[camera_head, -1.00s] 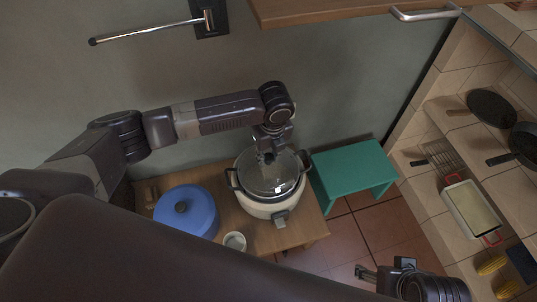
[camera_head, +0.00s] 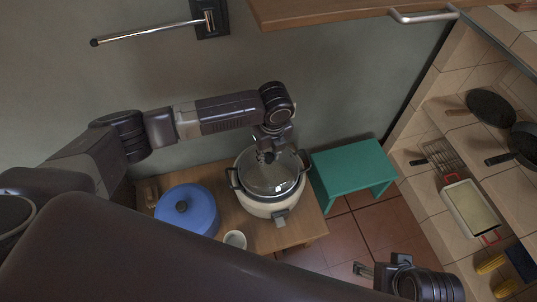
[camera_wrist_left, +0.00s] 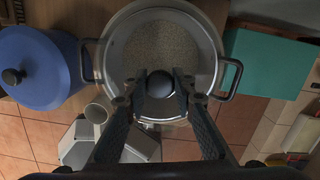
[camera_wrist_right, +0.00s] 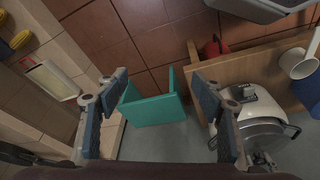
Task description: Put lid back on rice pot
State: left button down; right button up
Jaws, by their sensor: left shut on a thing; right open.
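The rice pot (camera_head: 262,207) is a white cooker with dark side handles on the small wooden table. Its clear glass lid (camera_head: 270,184) with a dark round knob (camera_wrist_left: 160,84) is over the pot's opening. Rice (camera_wrist_left: 160,50) shows through the glass in the left wrist view. I cannot tell whether the lid rests fully on the rim. My left gripper (camera_head: 268,156) is above the pot, shut on the lid's knob. My right gripper (camera_head: 362,270) is open and empty, away from the pot at the lower right; the pot also shows in the right wrist view (camera_wrist_right: 262,105).
A blue lidded pot (camera_head: 190,215) and a white cup (camera_head: 235,240) stand left of the rice pot on the wooden table (camera_head: 300,235). A green stool (camera_head: 350,168) stands close on the right. A tiled counter (camera_head: 425,195) with pans and a tray runs along the right.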

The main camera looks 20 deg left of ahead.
jog(key=shift+s+f, duration=0.1)
jog(key=shift+f, duration=0.65)
pick_arm(q)
jog(key=shift+p, duration=0.35)
pick_arm(e)
jog(key=shift+w+f, duration=0.3)
jog(key=shift+f, duration=0.35)
jog(key=shift+f, duration=0.4)
jog(key=shift+w+f, duration=0.1)
